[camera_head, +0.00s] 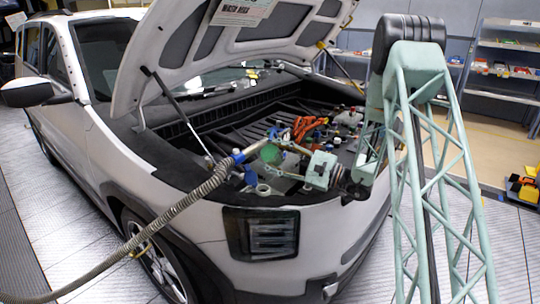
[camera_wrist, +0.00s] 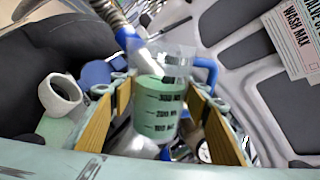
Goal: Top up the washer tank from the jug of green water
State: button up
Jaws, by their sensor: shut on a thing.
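A clear jug with black graduation marks (camera_wrist: 158,112) holds green water in its lower part. It stands between the tan pads of my gripper (camera_wrist: 160,92) in the wrist view, and the gripper is shut on it. In the head view the green jug (camera_head: 270,153) is over the front of the open engine bay, with my gripper (camera_head: 278,163) reaching it from the right. A white round open neck (camera_wrist: 62,96), perhaps the washer tank's filler, is left of the jug. It also shows below the jug in the head view (camera_head: 263,189). The tank body is hidden.
A ribbed hose (camera_head: 195,195) with a blue-collared nozzle (camera_wrist: 130,40) ends at the jug's top; I cannot tell whether it is inside. The raised hood (camera_head: 190,50) hangs over the bay. A blue round part (camera_wrist: 95,73) is close by.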

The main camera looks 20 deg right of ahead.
jog(key=shift+f+n+y, duration=0.2)
jog(key=shift+f+n, duration=0.05)
jog(key=shift+n, duration=0.7)
jog(key=shift+f+n+y, duration=0.2)
jog(key=shift+f+n, duration=0.05)
jog(key=shift+n, duration=0.7)
dwell(3.0)
jog(key=shift+s, duration=0.1)
dwell(0.3)
